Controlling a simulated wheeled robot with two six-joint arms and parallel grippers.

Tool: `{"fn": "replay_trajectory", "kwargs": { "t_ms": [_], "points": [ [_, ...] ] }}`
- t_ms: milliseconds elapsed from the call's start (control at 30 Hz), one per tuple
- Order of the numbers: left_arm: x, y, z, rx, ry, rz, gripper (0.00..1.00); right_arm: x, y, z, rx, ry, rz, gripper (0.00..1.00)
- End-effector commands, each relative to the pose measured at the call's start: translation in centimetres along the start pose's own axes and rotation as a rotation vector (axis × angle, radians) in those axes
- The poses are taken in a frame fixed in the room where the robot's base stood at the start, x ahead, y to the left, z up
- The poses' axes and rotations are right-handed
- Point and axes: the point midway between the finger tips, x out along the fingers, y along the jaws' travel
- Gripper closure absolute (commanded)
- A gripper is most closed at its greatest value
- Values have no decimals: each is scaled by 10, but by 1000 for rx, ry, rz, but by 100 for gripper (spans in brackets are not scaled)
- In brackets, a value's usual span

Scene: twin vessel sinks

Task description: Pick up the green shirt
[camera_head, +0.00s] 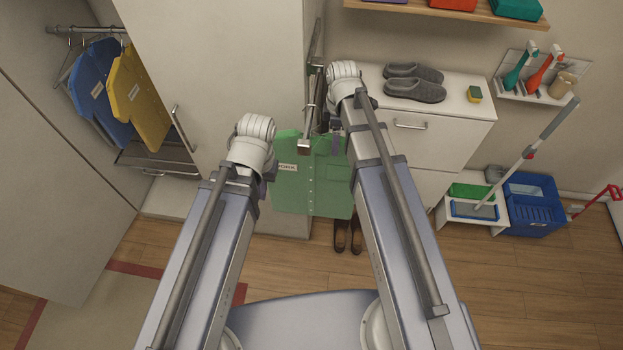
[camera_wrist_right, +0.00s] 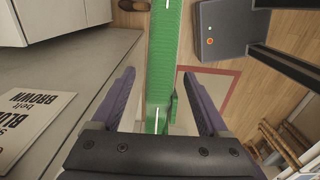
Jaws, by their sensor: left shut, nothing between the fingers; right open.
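The green shirt (camera_head: 312,188) hangs at the side of the white wardrobe in the head view, with a small white label on its left part. In the right wrist view the green shirt (camera_wrist_right: 163,55) appears nearly edge-on, as a narrow green strip running between the two purple fingers. My right gripper (camera_wrist_right: 158,75) is open, with one finger on each side of the strip. My left gripper (camera_head: 267,180) is shut and empty by the shirt's left edge; my arm hides part of it.
Blue (camera_head: 92,80) and yellow (camera_head: 137,100) shirts hang on a rack at left. Grey slippers (camera_head: 414,90) stand on a white cabinet (camera_head: 440,128). Brown shoes (camera_head: 348,237) stand on the floor below the green shirt. A blue bucket (camera_head: 532,205) stands at right.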

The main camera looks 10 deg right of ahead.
Motion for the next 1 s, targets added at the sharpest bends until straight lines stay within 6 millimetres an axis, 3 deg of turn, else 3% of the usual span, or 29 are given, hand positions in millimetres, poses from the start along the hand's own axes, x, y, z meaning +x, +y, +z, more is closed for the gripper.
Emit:
{"fn": "replay_trajectory", "kwargs": {
  "t_ms": [233,600,900,1000],
  "points": [
    [8,1,-1,2,0,0,100,8,0,0,0,0,0,22],
    [51,4,-4,5,2,-1,100,51,0,0,0,0,0,22],
    [51,4,-4,5,2,-1,100,51,0,0,0,0,0,22],
    [51,4,-4,5,2,-1,100,51,0,0,0,0,0,33]
  ]
}}
